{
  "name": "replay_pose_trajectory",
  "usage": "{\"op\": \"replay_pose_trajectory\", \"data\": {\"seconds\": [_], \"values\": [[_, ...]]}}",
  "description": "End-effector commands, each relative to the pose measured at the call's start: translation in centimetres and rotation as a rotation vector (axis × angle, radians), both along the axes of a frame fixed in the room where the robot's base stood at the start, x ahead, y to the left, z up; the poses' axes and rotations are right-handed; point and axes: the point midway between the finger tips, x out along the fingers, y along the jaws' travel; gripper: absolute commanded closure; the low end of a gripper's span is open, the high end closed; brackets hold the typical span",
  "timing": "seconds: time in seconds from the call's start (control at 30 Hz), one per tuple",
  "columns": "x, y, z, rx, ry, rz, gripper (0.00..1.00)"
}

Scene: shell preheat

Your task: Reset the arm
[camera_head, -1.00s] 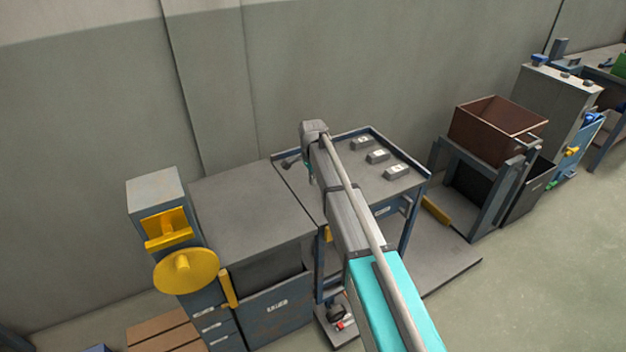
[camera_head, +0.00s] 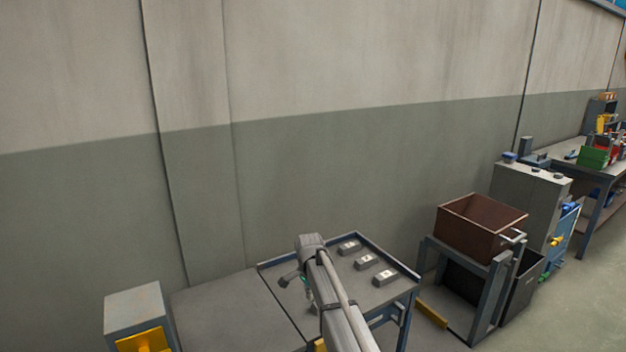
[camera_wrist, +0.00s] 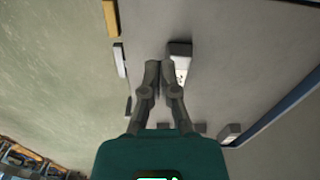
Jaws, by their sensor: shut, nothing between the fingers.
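My arm reaches up from the bottom of the head view over a grey table with a raised blue rim (camera_head: 398,304). Its gripper end (camera_head: 288,281) is small there, above the table's left part. In the wrist view my gripper (camera_wrist: 158,68) has its two dark fingers together, with nothing between them. A grey block with a white label (camera_wrist: 180,52) appears just beside the fingertips; I cannot tell the gap in height.
Three labelled grey blocks, including the far one (camera_head: 348,247), sit in a row on the table's right. A grey cabinet top (camera_head: 230,312) adjoins on the left. A brown bin (camera_head: 478,232) stands on a stand at right. A wall is behind; open floor lies at right.

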Motion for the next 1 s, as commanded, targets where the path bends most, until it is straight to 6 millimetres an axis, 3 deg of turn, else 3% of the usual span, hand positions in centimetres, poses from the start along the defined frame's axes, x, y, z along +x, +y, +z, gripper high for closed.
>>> {"op": "replay_pose_trajectory", "data": {"seconds": [0.03, 0.3, 0.7, 0.83, 1.0], "values": [[-1.8, -1.4, 0.5, 0.0, 0.0, 0.035, 1.0], [-9.9, -8.5, 2.0, 0.0, 0.0, 0.314, 1.0], [-22.6, -16.4, 4.1, 0.001, 0.001, 0.746, 1.0], [-25.2, -17.8, 4.5, 0.001, 0.001, 0.845, 1.0], [-26.7, -18.5, 4.7, 0.001, 0.001, 0.909, 1.0]]}}
